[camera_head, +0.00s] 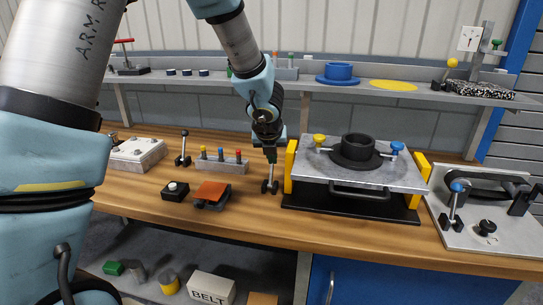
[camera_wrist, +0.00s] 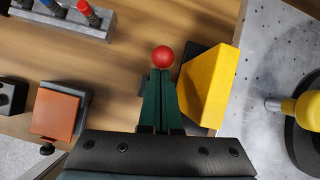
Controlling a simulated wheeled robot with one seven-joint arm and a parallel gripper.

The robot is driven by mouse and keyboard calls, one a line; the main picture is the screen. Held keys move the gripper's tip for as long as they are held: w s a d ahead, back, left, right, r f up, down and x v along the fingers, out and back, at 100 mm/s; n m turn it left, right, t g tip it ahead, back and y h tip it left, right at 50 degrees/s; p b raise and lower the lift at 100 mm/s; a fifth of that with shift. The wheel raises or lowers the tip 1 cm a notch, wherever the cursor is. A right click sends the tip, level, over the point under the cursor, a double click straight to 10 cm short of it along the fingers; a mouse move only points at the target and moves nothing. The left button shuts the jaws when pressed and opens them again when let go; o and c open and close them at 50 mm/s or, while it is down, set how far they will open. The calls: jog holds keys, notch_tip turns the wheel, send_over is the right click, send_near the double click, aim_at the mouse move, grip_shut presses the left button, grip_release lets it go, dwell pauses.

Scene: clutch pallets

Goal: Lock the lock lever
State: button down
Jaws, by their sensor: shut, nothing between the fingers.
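A lever with a red ball knob (camera_wrist: 163,57) stands just left of the yellow block (camera_wrist: 210,85) at the pallet fixture's left side. In the head view its metal rod (camera_head: 270,175) rises roughly upright from a small black base, and its knob is hidden behind my gripper. My gripper (camera_head: 271,156) points down over the lever. In the wrist view the green fingers of my gripper (camera_wrist: 160,73) are closed together with nothing between them. Their tips appear right at the red knob; I cannot tell whether they touch it.
The pallet plate (camera_head: 315,160) carries a black hub (camera_head: 358,150), a yellow knob (camera_head: 319,140) and a blue knob (camera_head: 397,147). Left of the lever are an orange-topped block (camera_head: 211,191), a button box (camera_head: 175,190) and a peg rack (camera_head: 222,164). A shelf (camera_head: 300,83) runs behind.

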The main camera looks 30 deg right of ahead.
jog(key=shift+w+d+r, duration=0.1)
jog(key=shift+w+d, duration=0.15)
jog(key=shift+w, duration=0.15)
dwell(0.4)
